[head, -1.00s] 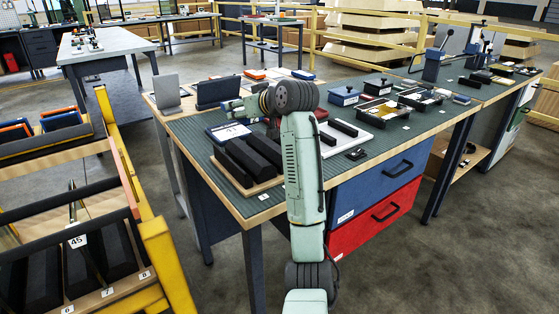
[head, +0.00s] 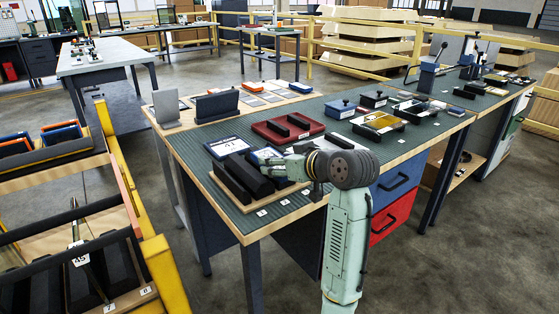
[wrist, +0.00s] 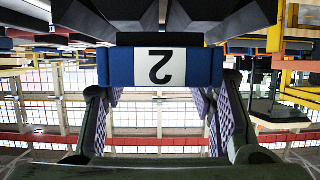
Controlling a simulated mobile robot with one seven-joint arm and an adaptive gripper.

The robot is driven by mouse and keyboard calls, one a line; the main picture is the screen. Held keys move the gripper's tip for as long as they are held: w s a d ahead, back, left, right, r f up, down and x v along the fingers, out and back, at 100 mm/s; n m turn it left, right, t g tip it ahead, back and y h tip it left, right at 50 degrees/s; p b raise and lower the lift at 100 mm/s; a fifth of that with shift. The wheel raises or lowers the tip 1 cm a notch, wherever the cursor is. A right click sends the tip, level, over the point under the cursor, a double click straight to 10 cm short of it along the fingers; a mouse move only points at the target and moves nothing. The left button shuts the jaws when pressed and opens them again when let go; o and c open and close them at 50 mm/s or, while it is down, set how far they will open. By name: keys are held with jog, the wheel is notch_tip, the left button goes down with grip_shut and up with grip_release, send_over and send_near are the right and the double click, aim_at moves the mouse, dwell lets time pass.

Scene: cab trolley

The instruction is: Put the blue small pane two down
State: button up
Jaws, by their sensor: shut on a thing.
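In the wrist view a blue small pane (wrist: 120,67) with a white label reading 2, upside down, sits between the fingers of my gripper (wrist: 160,88). My gripper is shut on it. In the head view my gripper (head: 284,165) is low over the table's near left part, beside a rack of black padded blocks (head: 243,178). The blue pane (head: 266,154) shows partly there, by the blocks' far right end. Black blocks also fill the top of the wrist view, close to the pane. I cannot tell whether the pane touches them.
A pane labelled 41 (head: 229,147) lies behind the rack. A red tray (head: 272,132) with black bars is beyond it. Dark upright stands (head: 216,106) are at the back left. A yellow trolley (head: 165,270) with slots stands left of the table (head: 190,150).

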jog(key=shift+f, duration=0.15)
jog(key=shift+f+b, duration=0.35)
jog(key=shift+f, duration=0.25)
jog(key=o, duration=1.3)
jog(key=shift+r, duration=0.35)
jog(key=v, duration=1.2)
jog(key=shift+r+b, duration=0.15)
jog(key=shift+b, duration=0.25)
